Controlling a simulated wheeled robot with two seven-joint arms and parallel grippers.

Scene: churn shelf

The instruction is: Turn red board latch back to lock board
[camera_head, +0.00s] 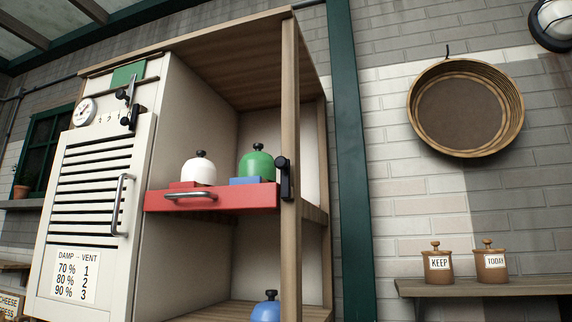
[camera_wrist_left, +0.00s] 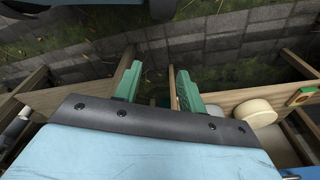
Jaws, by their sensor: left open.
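The red board (camera_head: 225,197) sits in the tall wooden cabinet at mid height and has a silver handle (camera_head: 190,195) on its front. A white domed bell with a black knob (camera_head: 199,170) and a green one (camera_head: 257,163) stand on it, at red and blue blocks. A black latch (camera_head: 284,178) is on the wooden post at the board's right end and stands about upright. My left gripper (camera_wrist_left: 158,88) shows only in the left wrist view, with its green fingers apart and nothing between them. It is away from the latch. My right gripper is not in view.
A white louvred door (camera_head: 88,200) with a handle and a gauge is left of the shelf. A blue dome (camera_head: 266,308) stands below the board. Wooden frames (camera_wrist_left: 240,95) and a cream round object (camera_wrist_left: 254,112) lie near my left gripper, above paving (camera_wrist_left: 220,40).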

